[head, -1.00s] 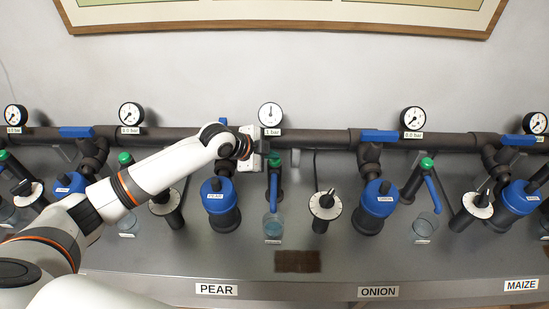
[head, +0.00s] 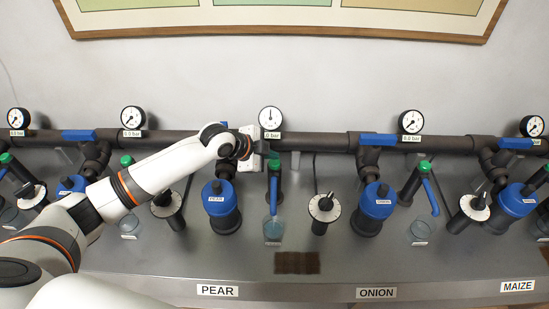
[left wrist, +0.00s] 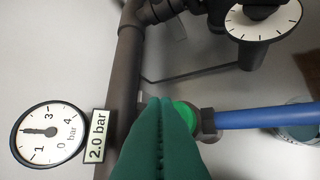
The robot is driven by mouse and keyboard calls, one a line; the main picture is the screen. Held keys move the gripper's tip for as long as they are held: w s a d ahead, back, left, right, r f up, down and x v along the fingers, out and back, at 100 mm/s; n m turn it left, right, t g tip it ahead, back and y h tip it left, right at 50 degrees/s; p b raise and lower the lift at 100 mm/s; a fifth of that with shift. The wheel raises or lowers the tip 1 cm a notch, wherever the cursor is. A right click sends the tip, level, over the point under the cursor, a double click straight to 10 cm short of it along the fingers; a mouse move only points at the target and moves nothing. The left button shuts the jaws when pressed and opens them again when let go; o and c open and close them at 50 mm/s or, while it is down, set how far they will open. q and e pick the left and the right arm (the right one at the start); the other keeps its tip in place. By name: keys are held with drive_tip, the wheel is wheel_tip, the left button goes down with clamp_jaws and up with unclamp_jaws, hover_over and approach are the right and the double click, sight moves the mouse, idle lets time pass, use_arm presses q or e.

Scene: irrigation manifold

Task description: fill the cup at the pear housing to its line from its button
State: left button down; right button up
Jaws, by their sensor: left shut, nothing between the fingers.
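The pear housing (head: 219,205) is a dark canister with a blue cap, left of centre in the head view. To its right a clear cup (head: 273,230) stands under a blue spout (head: 272,190). It looks bluish inside; its line and exact level are too small to tell. The green button (head: 274,160) sits above the spout. My left gripper (head: 267,148) is at the button, shut and empty. In the left wrist view its dark green fingers (left wrist: 165,105) partly cover the button (left wrist: 186,112); I cannot tell whether they press it. The cup (left wrist: 302,132) shows partly there.
A gauge (left wrist: 47,133) beside a 2.0 bar tag (left wrist: 96,136) sits on the dark pipe (head: 310,140). A white dial (head: 322,207) stands right of the cup. The onion housing (head: 375,208) is farther right. A brown mat (head: 298,263) lies on the bench front.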

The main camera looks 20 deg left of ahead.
sight(271, 164)
use_arm(q)
drive_tip(key=shift+r, duration=0.1)
wheel_tip(271, 164, up, 5)
drive_tip(key=p, duration=0.4)
drive_tip(key=shift+r+p, duration=0.1)
drive_tip(key=shift+p, duration=0.2)
idle(0.4)
idle(0.4)
